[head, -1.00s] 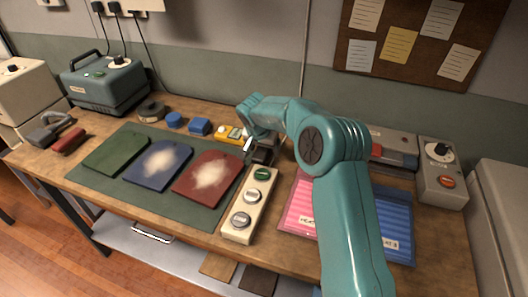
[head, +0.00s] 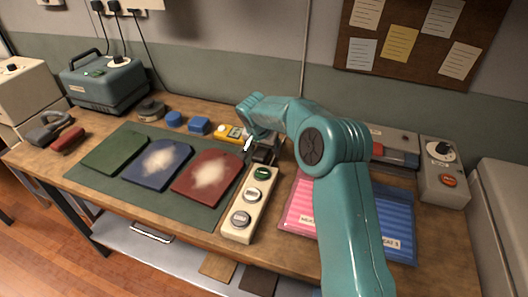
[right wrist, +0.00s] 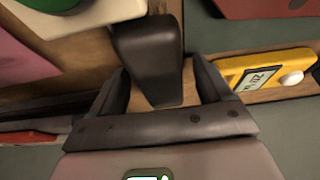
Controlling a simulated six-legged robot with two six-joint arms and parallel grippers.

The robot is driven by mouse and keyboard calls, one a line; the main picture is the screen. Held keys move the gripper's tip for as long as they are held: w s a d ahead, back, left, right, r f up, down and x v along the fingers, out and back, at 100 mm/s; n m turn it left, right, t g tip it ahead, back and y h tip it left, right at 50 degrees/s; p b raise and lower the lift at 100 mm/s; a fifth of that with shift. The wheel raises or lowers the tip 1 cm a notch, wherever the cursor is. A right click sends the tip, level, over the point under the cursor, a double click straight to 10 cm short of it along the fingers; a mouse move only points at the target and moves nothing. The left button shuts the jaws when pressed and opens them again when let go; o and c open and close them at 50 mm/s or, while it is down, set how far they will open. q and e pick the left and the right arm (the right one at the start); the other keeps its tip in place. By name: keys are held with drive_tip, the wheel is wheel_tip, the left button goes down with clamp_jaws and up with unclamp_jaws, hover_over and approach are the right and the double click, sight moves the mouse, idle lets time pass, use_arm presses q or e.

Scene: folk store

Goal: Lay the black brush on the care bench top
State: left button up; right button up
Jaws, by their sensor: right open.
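The black brush (right wrist: 150,55), a smooth dark block with a narrower end, lies between the fingers of my right gripper (right wrist: 160,88) in the right wrist view. The fingers are open, with gaps at both sides of its narrow end. In the head view the black brush (head: 262,156) shows as a small dark shape on the wooden care bench top (head: 222,252), just behind the panel of round buttons. My right wrist partly hides it there. My left gripper is not in view.
A button panel (head: 249,205) stands close in front of the brush, and a yellow meter (head: 229,133) lies behind and left. A green mat (head: 120,192) holds green, blue and red pieces. Pink (head: 299,208) and blue (head: 398,225) ribbed pads lie to the right.

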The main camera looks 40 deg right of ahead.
drive_tip(key=c, duration=1.1)
